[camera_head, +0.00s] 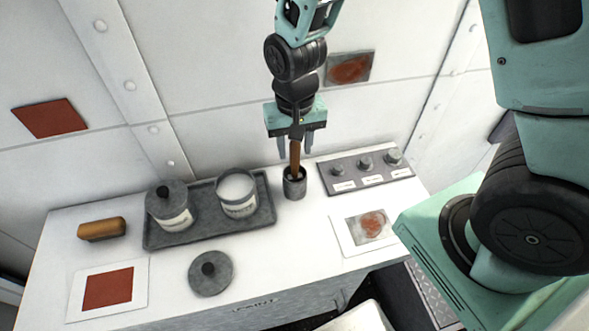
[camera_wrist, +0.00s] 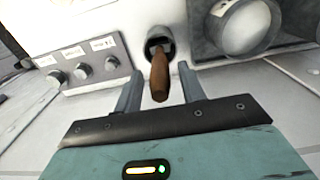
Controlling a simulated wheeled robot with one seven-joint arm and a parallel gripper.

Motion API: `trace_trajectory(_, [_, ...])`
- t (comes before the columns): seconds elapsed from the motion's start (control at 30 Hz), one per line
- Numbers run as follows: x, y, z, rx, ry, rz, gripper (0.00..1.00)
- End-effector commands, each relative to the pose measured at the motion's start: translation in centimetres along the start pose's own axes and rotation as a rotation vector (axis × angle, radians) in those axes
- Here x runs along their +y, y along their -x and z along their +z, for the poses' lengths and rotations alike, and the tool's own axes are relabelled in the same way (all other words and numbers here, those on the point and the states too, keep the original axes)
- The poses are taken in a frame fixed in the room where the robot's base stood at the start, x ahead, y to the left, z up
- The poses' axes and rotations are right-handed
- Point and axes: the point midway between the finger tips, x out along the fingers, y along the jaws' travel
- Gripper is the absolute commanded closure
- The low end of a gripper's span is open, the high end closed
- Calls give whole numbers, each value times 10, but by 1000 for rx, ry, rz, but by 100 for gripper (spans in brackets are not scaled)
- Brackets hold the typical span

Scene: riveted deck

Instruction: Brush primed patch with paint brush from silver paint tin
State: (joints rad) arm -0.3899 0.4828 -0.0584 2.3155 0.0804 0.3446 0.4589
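A paint brush with a brown wooden handle (camera_head: 295,158) stands in a small dark grey cup (camera_head: 294,188). My gripper (camera_head: 296,152) is open, pointing down, with its fingers on either side of the handle's top. The wrist view shows the handle (camera_wrist: 160,80) between the fingers, with gaps on both sides. An open tin (camera_head: 238,190) with pale contents and a lidded tin (camera_head: 170,207) stand on a dark tray (camera_head: 205,232); their labels are too small to read. On the wall are a flat red-brown patch (camera_head: 50,118) at left and a rusty, grey-edged patch (camera_head: 349,68) at right.
A loose round lid (camera_head: 210,273) lies before the tray. A tan block (camera_head: 102,229), a red-brown sample card (camera_head: 108,288) and a rusty sample card (camera_head: 365,228) lie on the white bench (camera_head: 185,295). A grey knob panel (camera_head: 362,172) stands right of the cup.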

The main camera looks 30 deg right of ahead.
Motion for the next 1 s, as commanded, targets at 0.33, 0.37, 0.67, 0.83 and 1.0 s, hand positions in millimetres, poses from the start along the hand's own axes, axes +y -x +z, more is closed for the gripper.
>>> trace_trajectory(0.33, [0, 1, 0, 0, 0, 0, 100])
trace_trajectory(0.37, [0, 2, 0, 0, 0, 0, 100])
trace_trajectory(0.67, [0, 18, 0, 0, 0, 0, 100])
trace_trajectory(0.83, [0, 28, 0, -1, 0, 0, 100])
trace_trajectory(1.0, [0, 37, 0, 0, 0, 0, 100])
